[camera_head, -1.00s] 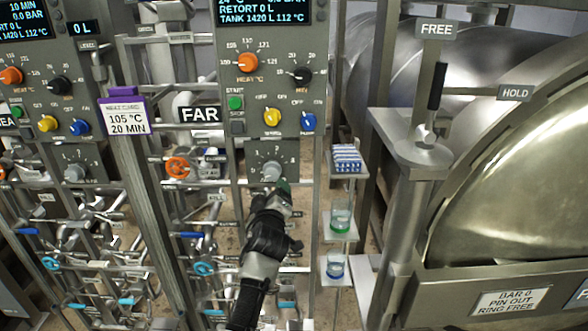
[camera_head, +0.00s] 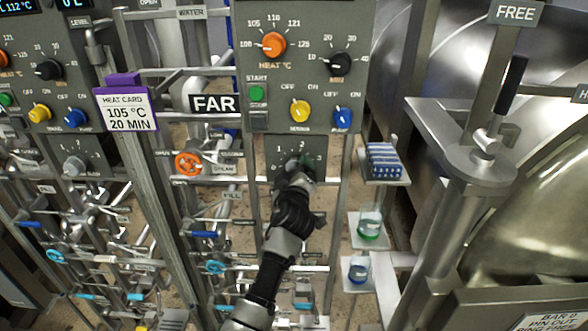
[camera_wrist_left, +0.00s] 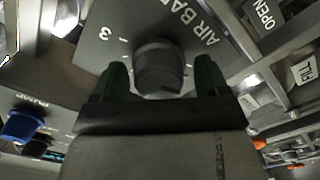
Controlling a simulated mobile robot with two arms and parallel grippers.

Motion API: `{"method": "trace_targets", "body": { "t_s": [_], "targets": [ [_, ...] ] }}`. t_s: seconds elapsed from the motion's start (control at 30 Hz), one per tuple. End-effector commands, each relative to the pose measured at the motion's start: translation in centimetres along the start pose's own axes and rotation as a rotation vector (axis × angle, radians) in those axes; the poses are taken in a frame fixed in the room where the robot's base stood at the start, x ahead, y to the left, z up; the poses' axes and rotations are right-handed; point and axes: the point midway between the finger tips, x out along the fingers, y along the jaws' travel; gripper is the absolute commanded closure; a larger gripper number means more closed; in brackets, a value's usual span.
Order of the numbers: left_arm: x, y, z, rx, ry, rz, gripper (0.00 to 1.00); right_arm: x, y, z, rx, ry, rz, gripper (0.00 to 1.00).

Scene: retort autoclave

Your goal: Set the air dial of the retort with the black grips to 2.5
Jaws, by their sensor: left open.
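The air dial (camera_wrist_left: 158,67) is a grey knob on a grey panel marked "AIR BAR" in the left wrist view, with a "3" printed to its left. My left gripper (camera_wrist_left: 160,80) is open, with one dark green finger on each side of the knob. I cannot tell whether the fingers touch it. In the head view my left gripper (camera_head: 298,172) covers the knob, and the dial plate (camera_head: 274,146) shows around it with numbers 1 to 3. The pointer is hidden. A black grip (camera_head: 512,84) sits on the lever at the right. My right gripper is not in view.
Above the dial are an orange heat knob (camera_head: 273,45), a black knob (camera_head: 340,64), a yellow knob (camera_head: 300,110) and a blue knob (camera_head: 342,117). A shelf with blue-and-white strips (camera_head: 384,160) and beakers (camera_head: 370,222) stands close on the right. Pipes and valves crowd the left.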

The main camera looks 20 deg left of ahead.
Motion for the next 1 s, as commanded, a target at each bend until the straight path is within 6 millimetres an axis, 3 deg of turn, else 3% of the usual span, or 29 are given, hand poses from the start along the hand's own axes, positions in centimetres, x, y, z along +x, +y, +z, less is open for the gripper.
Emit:
{"method": "trace_targets", "body": {
  "t_s": [0.13,0.43,0.77,1.0],
  "targets": [
    [0.0,0.0,0.0,0.001,0.000,0.000,0.28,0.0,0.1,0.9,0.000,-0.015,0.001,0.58],
    [0.0,0.0,0.0,0.001,0.000,0.000,0.74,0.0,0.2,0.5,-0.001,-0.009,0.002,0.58],
    [0.0,0.0,0.0,0.047,0.001,0.001,0.74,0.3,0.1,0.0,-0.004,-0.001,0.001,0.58],
    [0.0,0.0,0.1,0.192,0.000,0.002,0.74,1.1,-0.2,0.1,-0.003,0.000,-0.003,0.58]
  ]
}}
